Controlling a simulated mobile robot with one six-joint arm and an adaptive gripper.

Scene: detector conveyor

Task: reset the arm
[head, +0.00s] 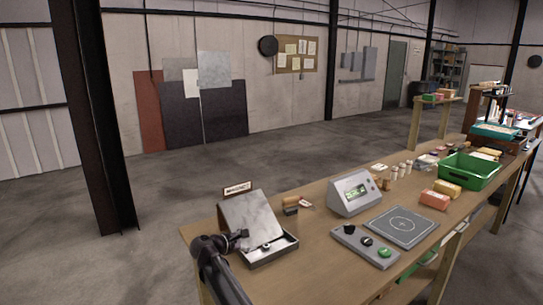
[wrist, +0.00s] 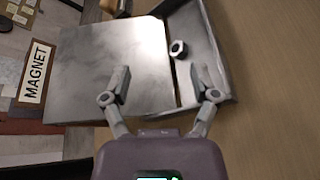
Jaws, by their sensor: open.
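My arm (head: 215,262) rises at the lower left of the head view, at the near left end of the workbench (head: 320,240). My gripper (head: 240,238) is by the slanted metal plate (head: 252,218) and its shallow tray (head: 275,254). In the wrist view my gripper (wrist: 160,80) is open, its two fingers apart with nothing between them. The grey plate (wrist: 100,60) lies beyond the fingers, with the tray (wrist: 215,40) on the right. A small dark metal ring or nut (wrist: 179,49) lies at the plate's edge by the tray, apart from the fingers.
A MAGNET sign (wrist: 36,72) stands by the plate. A grey display box (head: 352,193), a button panel (head: 365,246) and a flat square pad (head: 402,226) are to the right. A green crate (head: 468,172) and several small blocks stand farther along. Open floor lies behind the bench.

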